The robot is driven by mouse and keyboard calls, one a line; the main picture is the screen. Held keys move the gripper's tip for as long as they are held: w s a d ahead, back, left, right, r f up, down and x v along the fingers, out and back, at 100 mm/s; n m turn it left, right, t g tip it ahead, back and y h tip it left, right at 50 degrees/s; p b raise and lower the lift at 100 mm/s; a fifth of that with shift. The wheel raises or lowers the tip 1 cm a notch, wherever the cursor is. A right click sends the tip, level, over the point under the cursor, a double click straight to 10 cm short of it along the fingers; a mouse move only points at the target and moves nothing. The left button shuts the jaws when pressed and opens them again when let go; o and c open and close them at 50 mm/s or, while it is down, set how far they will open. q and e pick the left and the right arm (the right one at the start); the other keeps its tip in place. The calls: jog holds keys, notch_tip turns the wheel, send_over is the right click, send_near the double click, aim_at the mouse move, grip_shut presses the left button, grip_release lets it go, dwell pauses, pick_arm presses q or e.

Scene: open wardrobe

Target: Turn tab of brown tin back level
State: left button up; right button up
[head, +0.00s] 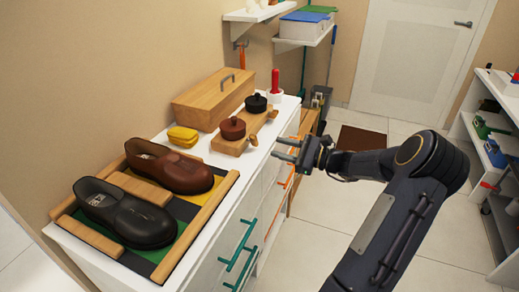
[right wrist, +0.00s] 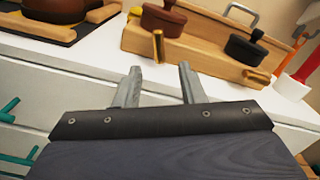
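The brown tin (head: 232,128) sits on a wooden block on the white cabinet top; it also shows in the right wrist view (right wrist: 165,20). Its brass tab (right wrist: 158,46) is at the block's front edge, pointing up and down in that view; it looks small in the head view (head: 253,140). The black tin (head: 256,103) beside it has a similar tab (right wrist: 257,77), which lies more sideways. My right gripper (head: 283,150) is open and empty in front of the cabinet edge. Its fingertips (right wrist: 160,70) point towards the brown tin's tab, apart from it. My left gripper is not in view.
On the cabinet top (head: 186,146) are two shoes on a wooden-framed mat (head: 213,190), yellow sponges (head: 183,136), a wooden box (head: 213,96) and a red-handled tool (head: 276,82). Green and orange handles stick out from the cabinet front.

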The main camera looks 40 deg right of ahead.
aim_at(258, 142)
jog(key=x, duration=0.7)
jog(key=shift+w+a, duration=0.15)
jog(key=shift+w, duration=0.1)
grip_shut()
